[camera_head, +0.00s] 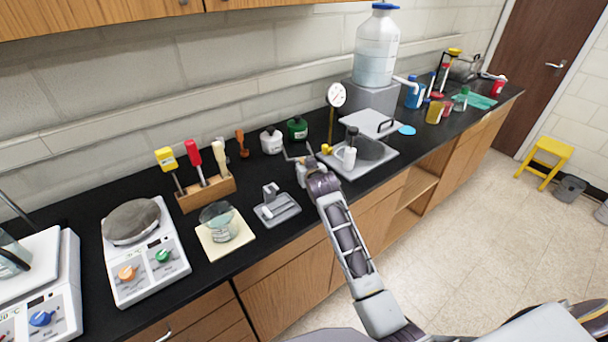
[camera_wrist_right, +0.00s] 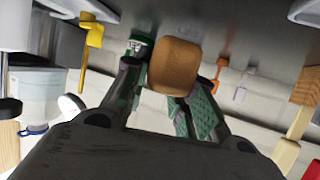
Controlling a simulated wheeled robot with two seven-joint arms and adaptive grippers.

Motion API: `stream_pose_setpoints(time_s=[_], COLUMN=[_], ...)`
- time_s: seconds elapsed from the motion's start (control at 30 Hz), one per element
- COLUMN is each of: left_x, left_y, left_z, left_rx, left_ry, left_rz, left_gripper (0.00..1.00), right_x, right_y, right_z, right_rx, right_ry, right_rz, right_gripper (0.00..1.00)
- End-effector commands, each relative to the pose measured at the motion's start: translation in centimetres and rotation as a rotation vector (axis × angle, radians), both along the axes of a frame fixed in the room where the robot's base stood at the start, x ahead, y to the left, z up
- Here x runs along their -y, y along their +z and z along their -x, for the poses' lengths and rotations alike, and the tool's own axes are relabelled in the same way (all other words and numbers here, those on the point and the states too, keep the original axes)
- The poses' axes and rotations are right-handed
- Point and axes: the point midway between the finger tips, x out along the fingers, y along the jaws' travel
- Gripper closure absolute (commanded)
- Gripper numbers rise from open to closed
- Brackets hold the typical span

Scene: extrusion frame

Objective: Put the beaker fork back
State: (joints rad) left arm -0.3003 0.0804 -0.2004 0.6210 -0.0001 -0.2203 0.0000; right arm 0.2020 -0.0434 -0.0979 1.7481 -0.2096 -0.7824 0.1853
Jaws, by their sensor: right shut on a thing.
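My right gripper (camera_head: 303,170) is above the counter, left of the sink. It is shut on the beaker fork, whose brown, rounded handle end (camera_wrist_right: 175,65) shows between the fingers in the right wrist view. Thin bent grey prongs (camera_head: 296,153) show just beyond the gripper in the head view; the gripper hides most of the fork. A wooden block (camera_head: 206,195) holds tools with yellow, red and cream handles, left of the gripper. A grey stand (camera_head: 277,207) with a raised post sits on the counter nearer the gripper. My left gripper is not in view.
A beaker (camera_head: 220,222) stands on a cream tile. A hot plate (camera_head: 145,262) with a grey mantle is farther left. White (camera_head: 271,141) and green (camera_head: 297,128) pots and an orange-brown tool (camera_head: 241,143) stand at the back.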

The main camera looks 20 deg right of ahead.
Motion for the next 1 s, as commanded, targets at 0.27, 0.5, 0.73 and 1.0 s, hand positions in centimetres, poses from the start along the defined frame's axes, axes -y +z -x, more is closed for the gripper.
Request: stream_pose_setpoints(time_s=[0.27,0.5,0.73,1.0], left_x=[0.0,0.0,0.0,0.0], left_y=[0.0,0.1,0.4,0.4], left_z=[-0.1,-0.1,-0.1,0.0], left_rx=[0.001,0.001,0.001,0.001], left_ry=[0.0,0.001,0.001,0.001], left_rz=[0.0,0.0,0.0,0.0], left_gripper=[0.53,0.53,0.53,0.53], right_x=[0.0,0.0,0.0,0.0], right_y=[-0.4,-1.0,-3.3,-4.1], right_z=[0.0,0.0,0.0,0.0], right_rx=[0.003,0.0,-0.001,0.002], right_ry=[0.0,0.0,0.0,0.0], right_rz=[0.0,0.0,0.001,0.0], right_gripper=[1.0,1.0,1.0,1.0])
